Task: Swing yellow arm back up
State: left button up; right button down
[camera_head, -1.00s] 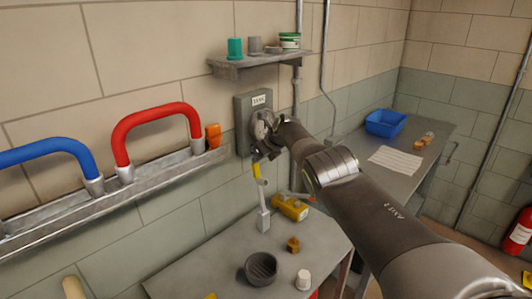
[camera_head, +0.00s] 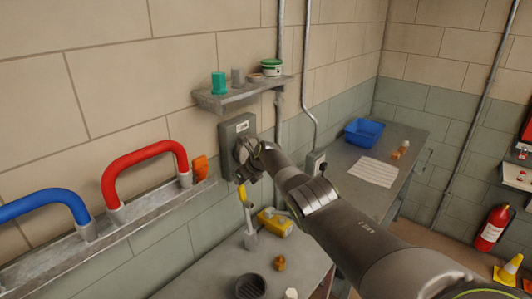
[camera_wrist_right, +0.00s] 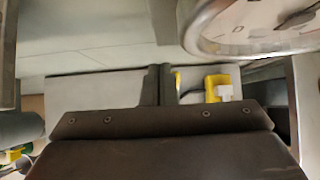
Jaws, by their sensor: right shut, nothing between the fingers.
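The yellow arm (camera_head: 242,192) hangs down below a grey wall box (camera_head: 234,126), its top end hidden behind my right gripper. My right gripper (camera_head: 243,172) is in front of the lower part of the box, close to the top of the yellow arm. Its fingers are shut and empty; whether they touch the arm cannot be told. In the right wrist view the shut fingers (camera_wrist_right: 160,85) point away, and a thin yellow strip (camera_wrist_right: 177,80) shows beside them. My left gripper is not in view.
A round dial (camera_wrist_right: 255,22) is close by in the right wrist view. Below is a grey table (camera_head: 215,272) with a yellow item (camera_head: 275,222) and a dark round bowl (camera_head: 250,286). A shelf (camera_head: 240,94) is above; red (camera_head: 140,155) and blue (camera_head: 40,203) handles stand at left.

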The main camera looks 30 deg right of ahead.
jog(key=s+d+f+b+v, duration=0.1)
jog(key=b+v, duration=0.2)
jog(key=v, duration=1.4)
dwell(0.5)
